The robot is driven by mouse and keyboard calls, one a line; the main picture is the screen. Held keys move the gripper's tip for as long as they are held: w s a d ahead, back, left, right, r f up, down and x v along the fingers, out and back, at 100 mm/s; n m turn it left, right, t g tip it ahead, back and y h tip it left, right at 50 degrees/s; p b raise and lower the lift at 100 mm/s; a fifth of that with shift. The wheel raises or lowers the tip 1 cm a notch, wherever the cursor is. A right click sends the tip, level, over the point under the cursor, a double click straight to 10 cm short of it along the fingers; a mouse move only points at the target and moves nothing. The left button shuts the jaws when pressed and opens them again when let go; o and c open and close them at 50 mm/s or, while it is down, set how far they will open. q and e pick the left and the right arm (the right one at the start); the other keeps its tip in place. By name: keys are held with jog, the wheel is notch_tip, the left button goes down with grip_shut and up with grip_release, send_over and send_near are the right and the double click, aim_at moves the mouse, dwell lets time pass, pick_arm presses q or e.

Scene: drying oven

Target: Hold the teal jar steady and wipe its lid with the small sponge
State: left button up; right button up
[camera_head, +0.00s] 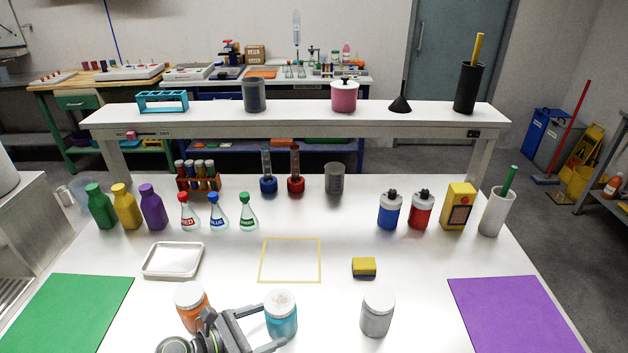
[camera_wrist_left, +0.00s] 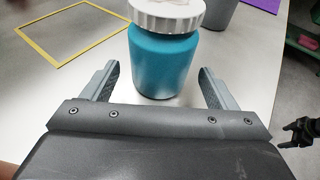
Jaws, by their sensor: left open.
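The teal jar (camera_head: 281,321) with a white lid stands upright on the white table at the front. The left wrist view shows the jar (camera_wrist_left: 164,62) close up, with its ridged white lid (camera_wrist_left: 167,15) cut by the top edge. My left gripper (camera_head: 271,326) is open, its fingers on either side of the jar. In the wrist view gaps show between both fingers (camera_wrist_left: 158,70) and the jar. The small sponge (camera_head: 364,267), yellow over dark, lies on the table to the right. A dark gripper-like shape (camera_wrist_left: 299,135), perhaps my right gripper, shows at the wrist view's right edge.
An orange jar (camera_head: 191,309) stands left of the teal jar, close to my left arm. A grey jar (camera_head: 377,314) stands to the right. A yellow square outline (camera_head: 290,281) marks empty table behind. A white tray (camera_head: 172,273) lies left; bottles stand farther back.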

pick_arm(q)
jog(key=shift+x, duration=1.8)
jog(key=c, duration=0.6)
jog(key=shift+c, duration=0.2)
